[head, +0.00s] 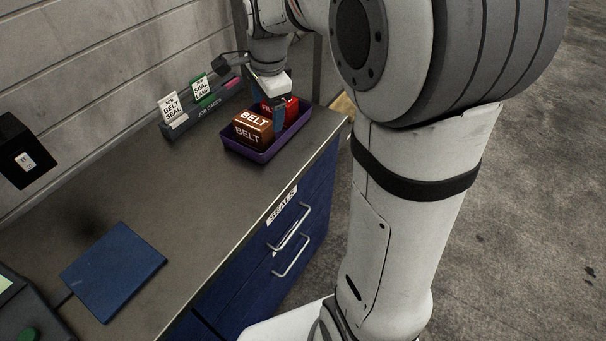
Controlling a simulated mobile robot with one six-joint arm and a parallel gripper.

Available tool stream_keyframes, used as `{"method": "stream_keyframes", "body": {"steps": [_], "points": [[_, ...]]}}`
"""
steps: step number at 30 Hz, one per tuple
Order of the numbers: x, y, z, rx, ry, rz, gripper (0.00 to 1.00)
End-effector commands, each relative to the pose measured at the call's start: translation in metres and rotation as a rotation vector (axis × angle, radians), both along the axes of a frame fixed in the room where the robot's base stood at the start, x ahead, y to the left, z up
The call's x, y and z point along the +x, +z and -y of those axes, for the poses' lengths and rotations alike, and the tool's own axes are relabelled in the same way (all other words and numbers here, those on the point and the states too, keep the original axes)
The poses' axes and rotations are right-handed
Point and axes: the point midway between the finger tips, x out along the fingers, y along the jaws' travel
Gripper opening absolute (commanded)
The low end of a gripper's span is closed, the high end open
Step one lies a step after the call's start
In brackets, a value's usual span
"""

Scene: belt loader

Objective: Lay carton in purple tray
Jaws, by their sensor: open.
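The purple tray (264,156) stands on the counter near its far right end. A brown carton marked BELT (250,127) sits in the left part of the tray. A red carton (292,109) with partly hidden white lettering is in the tray behind and to the right of it. My gripper (277,118) points down over the tray, with its jaws open. One blue-grey finger shows between the brown and red cartons, in front of the red one. The other finger is hard to make out, and whether either touches a carton cannot be told.
A job-card rack (207,108) with several cards stands by the wall, left of the tray. A blue flat folder or book (113,272) lies at the near left. The counter (165,195) between is clear. Blue drawers (285,245) with handles are below the counter edge.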

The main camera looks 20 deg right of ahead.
Motion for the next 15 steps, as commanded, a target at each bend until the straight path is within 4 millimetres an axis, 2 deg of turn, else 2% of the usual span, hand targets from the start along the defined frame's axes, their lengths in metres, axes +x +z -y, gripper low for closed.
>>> {"method": "stream_keyframes", "body": {"steps": [1, 5, 9, 12, 15], "points": [[-0.023, 0.006, 0.0, -0.026, 0.119, 0.017, 0.76], [-0.077, 0.009, 0.001, -0.105, 0.465, 0.05, 0.76], [-0.132, 0.004, 0.002, -0.196, 0.827, 0.08, 0.76], [-0.165, -0.004, 0.003, -0.254, 1.047, 0.092, 0.76], [-0.188, -0.012, 0.003, -0.3, 1.212, 0.099, 0.76]]}}
